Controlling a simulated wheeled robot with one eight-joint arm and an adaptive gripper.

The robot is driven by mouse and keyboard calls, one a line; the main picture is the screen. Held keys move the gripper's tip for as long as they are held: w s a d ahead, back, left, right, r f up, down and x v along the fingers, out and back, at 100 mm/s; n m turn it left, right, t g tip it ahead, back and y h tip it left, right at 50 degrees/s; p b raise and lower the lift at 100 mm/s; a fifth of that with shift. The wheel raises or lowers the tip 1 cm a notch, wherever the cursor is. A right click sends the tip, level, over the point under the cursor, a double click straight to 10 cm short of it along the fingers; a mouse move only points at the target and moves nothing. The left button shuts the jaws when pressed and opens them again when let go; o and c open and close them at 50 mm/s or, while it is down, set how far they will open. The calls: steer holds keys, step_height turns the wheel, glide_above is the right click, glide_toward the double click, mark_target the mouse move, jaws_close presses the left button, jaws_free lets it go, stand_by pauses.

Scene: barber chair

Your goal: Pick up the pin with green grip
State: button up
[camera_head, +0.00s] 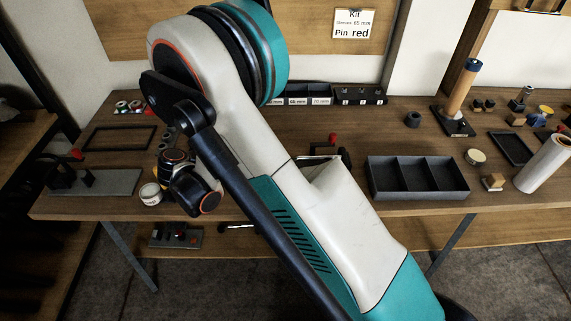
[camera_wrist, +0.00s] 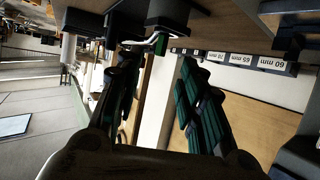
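In the wrist view, a small green piece (camera_wrist: 162,44) shows beside a bent silver metal part, at the edge of a black block (camera_wrist: 168,14). It may be the pin with green grip, but it is too small to be sure. My gripper (camera_wrist: 154,82) is open, with its two dark fingers apart and nothing seen between them. The green piece lies beyond the fingertips, roughly in line with the gap. In the head view my arm covers the middle of the bench, and I cannot make out a green-gripped pin or my fingertips there.
The wooden bench (camera_head: 305,208) carries a black three-compartment tray (camera_head: 417,195), a grey plate (camera_head: 110,182) and an empty dark frame (camera_head: 118,139). A blue-topped cylinder (camera_head: 459,88) stands at the right. A wall sign (camera_head: 353,24) reads "Pin red". Labelled bins (camera_wrist: 243,59) show in the wrist view.

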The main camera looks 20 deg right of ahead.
steer(key=b+x, duration=0.2)
steer(key=x, duration=0.5)
steer(key=shift+w+d+b, duration=0.1)
steer(key=shift+d+b, duration=0.1)
steer(key=shift+b, duration=0.1)
steer(key=shift+r, duration=0.15)
jaws_close()
